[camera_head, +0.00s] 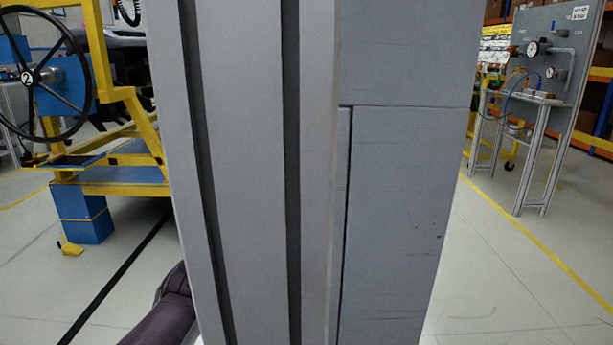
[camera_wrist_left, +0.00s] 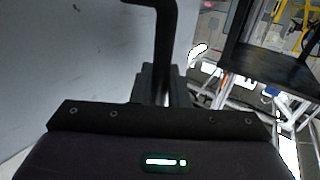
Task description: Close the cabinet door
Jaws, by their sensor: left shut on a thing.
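A tall grey panel (camera_head: 240,170) stands upright and fills the middle of the head view. I cannot tell from this view how far the door is open. A flat grey face, likely the cabinet door (camera_wrist_left: 75,60), fills the left of the left wrist view. A black bent handle (camera_wrist_left: 162,45) stands out from it. My left gripper (camera_wrist_left: 164,88) is shut on the handle. In the head view only my dark left arm shows at the lower left; the gripper and handle are hidden behind the panel. My right gripper is in neither view.
A blue and yellow rig (camera_head: 110,180) with a black wheel (camera_head: 45,80) stands at the left. A gauge board (camera_head: 555,55) and a metal-legged table (camera_head: 520,150) stand at the right. Open floor (camera_head: 500,280) lies on both sides of the panel.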

